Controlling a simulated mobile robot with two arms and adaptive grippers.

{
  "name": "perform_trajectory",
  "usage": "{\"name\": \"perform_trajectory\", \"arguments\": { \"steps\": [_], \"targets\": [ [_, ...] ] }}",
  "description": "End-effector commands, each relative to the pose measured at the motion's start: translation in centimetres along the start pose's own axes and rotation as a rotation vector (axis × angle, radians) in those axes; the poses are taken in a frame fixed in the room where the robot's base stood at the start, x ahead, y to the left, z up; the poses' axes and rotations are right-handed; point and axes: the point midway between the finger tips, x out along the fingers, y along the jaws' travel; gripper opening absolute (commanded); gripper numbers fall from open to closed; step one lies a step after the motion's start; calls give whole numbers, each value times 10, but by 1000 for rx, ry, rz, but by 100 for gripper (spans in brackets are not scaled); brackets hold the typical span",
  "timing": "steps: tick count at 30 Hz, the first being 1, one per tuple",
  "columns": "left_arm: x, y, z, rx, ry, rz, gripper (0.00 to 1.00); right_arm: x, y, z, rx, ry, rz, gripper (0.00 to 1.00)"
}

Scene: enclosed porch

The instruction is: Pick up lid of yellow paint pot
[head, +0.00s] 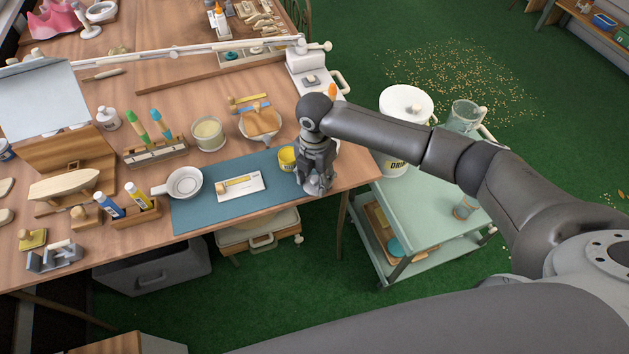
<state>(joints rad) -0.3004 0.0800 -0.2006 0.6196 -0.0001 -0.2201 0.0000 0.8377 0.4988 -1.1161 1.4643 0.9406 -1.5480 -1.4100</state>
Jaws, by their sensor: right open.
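A small yellow paint pot (287,159) stands near the back right corner of the blue-green mat (205,213) on the wooden workbench. Its right side is close to my right gripper and partly covered by it. I cannot make out a separate lid on the pot; the gripper may hide it. My right gripper (317,187) points down over the right end of the mat, just right of and in front of the pot. It is open, and I see nothing held in it. My left gripper is not in view.
A green trolley (425,212) with a white bucket (405,104) stands right of the bench.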

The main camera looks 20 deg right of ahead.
Motion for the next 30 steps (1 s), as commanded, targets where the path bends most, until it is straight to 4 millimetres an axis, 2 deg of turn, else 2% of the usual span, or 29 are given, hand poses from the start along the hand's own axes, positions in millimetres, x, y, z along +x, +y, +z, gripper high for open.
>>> {"name": "perform_trajectory", "arguments": {
  "steps": [5, 12, 14, 25, 30],
  "targets": [
    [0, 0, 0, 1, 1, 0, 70, 0, 0, 0, 0, 0, 1, 45],
    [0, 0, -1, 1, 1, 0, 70, 0, 0, 0, 0, 0, 1, 14],
    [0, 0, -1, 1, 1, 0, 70, 0, 0, 0, 0, 0, 1, 8],
    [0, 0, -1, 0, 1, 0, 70, -1, 1, 0, 0, 0, 2, 8],
    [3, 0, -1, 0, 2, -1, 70, -10, 1, 1, 1, 0, 4, 8]
  ]
}}
